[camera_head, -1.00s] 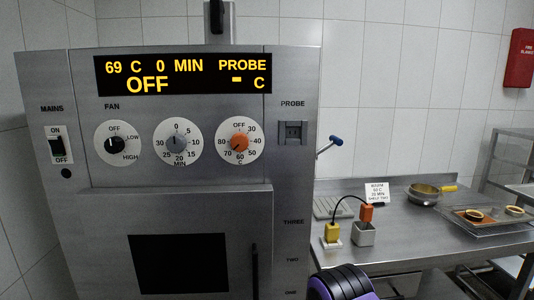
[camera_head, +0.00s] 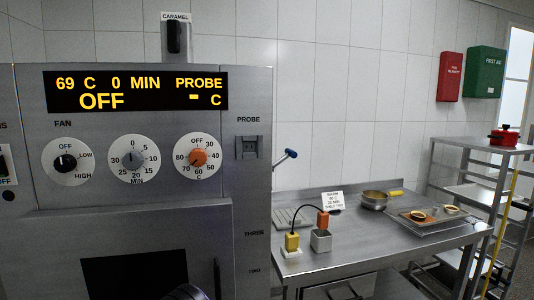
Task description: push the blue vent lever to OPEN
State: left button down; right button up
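The blue vent lever (camera_head: 291,153) sticks out from the right side of the steel oven (camera_head: 223,165), on a thin metal rod that slopes up to the right. No OPEN marking for it is readable in the head view. The oven display (camera_head: 137,92) reads 69 C, 0 MIN, OFF and PROBE. A dark rounded part of my arm (camera_head: 187,292) shows at the bottom edge, in front of the oven door. Neither gripper's fingers are in view, and nothing touches the lever.
A steel table (camera_head: 375,251) stands right of the oven. It bears a yellow plug (camera_head: 292,242), an orange plug (camera_head: 323,219) in a grey holder, a sign card (camera_head: 333,201), a pan (camera_head: 374,200) and a tray (camera_head: 446,225). A rack (camera_head: 487,160) with a red pot (camera_head: 504,136) stands farther right.

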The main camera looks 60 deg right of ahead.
aim_at(289, 152)
jog(key=z, duration=0.05)
jog(key=k, duration=1.2)
jog(key=z, duration=1.45)
jog(key=i, duration=1)
jog(key=k, duration=1.35)
jog(key=z, duration=0.65)
jog(key=i, duration=1.15)
jog(key=u, duration=0.2)
